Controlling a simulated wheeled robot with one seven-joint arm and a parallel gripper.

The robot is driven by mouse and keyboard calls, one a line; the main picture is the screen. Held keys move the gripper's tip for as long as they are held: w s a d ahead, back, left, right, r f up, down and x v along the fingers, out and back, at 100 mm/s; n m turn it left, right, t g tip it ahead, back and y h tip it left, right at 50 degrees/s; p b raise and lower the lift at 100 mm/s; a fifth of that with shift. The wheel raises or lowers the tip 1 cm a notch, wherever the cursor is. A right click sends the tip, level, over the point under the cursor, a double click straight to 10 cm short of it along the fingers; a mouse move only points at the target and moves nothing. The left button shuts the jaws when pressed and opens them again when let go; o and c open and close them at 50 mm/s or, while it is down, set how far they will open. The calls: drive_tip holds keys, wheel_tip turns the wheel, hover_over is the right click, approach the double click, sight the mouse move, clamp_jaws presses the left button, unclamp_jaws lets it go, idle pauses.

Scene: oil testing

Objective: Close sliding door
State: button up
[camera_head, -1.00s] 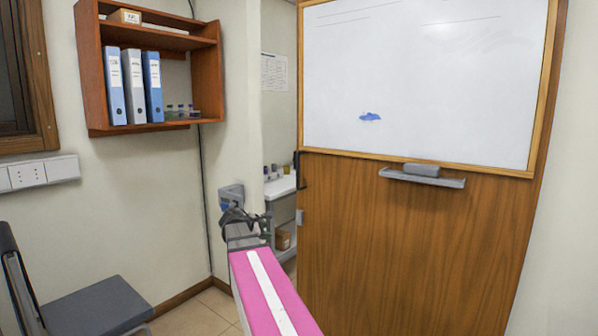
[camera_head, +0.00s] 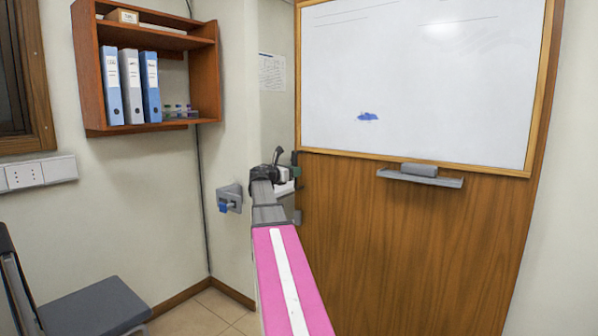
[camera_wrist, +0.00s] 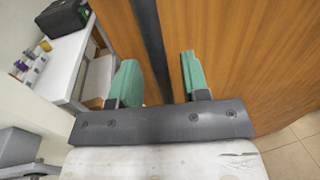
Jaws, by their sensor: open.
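The sliding door (camera_head: 395,245) is a brown wooden panel with a whiteboard (camera_head: 410,75) on its upper part. A gap stands open between its left edge and the wall at the left. In the wrist view the door (camera_wrist: 225,45) fills the right side, with a dark vertical bar (camera_wrist: 152,45) along it. My gripper (camera_wrist: 158,82) is open, its two green fingers on either side of the dark bar in the picture. I cannot tell whether they touch it. In the head view my gripper (camera_head: 288,170) is at the door's left edge, partly hidden by my arm.
Through the gap a white table (camera_wrist: 62,62) with small bottles (camera_wrist: 32,66) and a dark box (camera_wrist: 65,18) shows. A grey wall fixture (camera_head: 229,198) is left of my arm. A chair (camera_head: 90,308) stands at lower left, below a shelf (camera_head: 150,128) with binders.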

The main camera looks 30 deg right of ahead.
drive_tip(key=shift+w+d, duration=0.2)
drive_tip(key=shift+d, duration=0.7)
drive_tip(key=shift+w+d, duration=0.15)
drive_tip(key=shift+d, duration=0.7)
clamp_jaws()
drive_tip(key=w+a, duration=0.5)
drive_tip(key=w, duration=0.7)
drive_tip(key=w+a, duration=0.5)
drive_tip(key=w, duration=0.8)
drive_tip(key=w+a, duration=0.6)
drive_tip(key=w, duration=0.7)
drive_tip(key=shift+w, duration=0.2)
drive_tip(key=shift+w, duration=0.1)
unclamp_jaws()
